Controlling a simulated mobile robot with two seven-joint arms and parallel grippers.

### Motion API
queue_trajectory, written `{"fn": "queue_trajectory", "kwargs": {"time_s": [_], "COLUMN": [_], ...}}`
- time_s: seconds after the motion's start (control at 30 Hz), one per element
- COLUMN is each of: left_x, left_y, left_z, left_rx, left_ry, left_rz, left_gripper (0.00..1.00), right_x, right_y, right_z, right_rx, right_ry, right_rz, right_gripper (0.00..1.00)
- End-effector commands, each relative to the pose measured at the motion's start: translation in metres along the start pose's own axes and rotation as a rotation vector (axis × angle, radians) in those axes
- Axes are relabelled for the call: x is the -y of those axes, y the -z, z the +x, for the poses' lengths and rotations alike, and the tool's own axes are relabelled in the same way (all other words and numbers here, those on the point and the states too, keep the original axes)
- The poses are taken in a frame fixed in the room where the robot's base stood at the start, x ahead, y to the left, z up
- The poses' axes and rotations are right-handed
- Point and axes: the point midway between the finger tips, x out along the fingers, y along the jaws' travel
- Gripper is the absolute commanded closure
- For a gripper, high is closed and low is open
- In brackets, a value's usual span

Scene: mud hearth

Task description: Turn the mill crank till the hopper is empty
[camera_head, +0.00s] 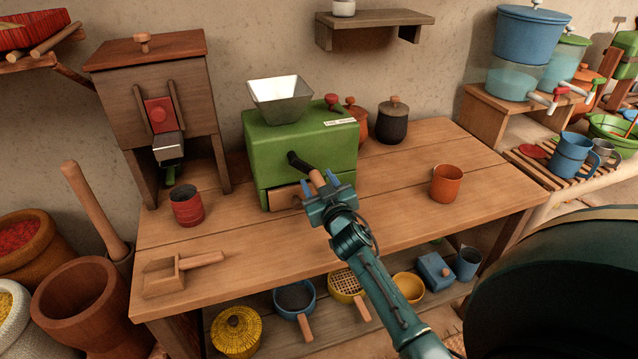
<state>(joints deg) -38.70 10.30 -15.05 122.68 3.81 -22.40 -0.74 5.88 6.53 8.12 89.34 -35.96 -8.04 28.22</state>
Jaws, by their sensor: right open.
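The green mill (268,152) stands on the wooden table, with a metal hopper (281,100) on top. I cannot see down to the bottom of the hopper from here. A black crank (297,162) comes out of the mill's front and ends in a wooden handle (317,179). A wooden drawer (284,197) sits low in the mill's front. My right gripper (321,183) is open at the handle, with its blue fingers on either side of it. I cannot tell whether they touch it. My left gripper is not in view.
A red cup (187,206) and a wooden scoop (164,278) are on the table's left. An orange cup (446,183) stands to the right. A wooden dispenser (158,83) rises left of the mill. Dark (393,123) and orange jars stand behind. The table's front middle is clear.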

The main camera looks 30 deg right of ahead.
Motion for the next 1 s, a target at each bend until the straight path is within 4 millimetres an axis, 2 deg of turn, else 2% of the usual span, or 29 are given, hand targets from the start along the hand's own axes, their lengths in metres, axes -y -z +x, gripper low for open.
{"fn": "queue_trajectory", "kwargs": {"time_s": [0.23,0.8,1.0], "left_x": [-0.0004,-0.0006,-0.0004], "left_y": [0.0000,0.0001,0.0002], "left_z": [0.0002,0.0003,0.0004], "left_rx": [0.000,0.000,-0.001], "left_ry": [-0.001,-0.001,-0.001], "left_rz": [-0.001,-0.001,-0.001], "left_gripper": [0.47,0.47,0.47], "right_x": [0.0000,0.0001,0.0001], "right_y": [-0.0003,-0.0004,-0.0005], "right_z": [0.0004,0.0000,0.0000], "right_rx": [0.001,0.001,0.001], "right_ry": [0.000,0.000,0.000], "right_rz": [0.000,0.000,0.000], "right_gripper": [0.53,1.00,1.00]}}
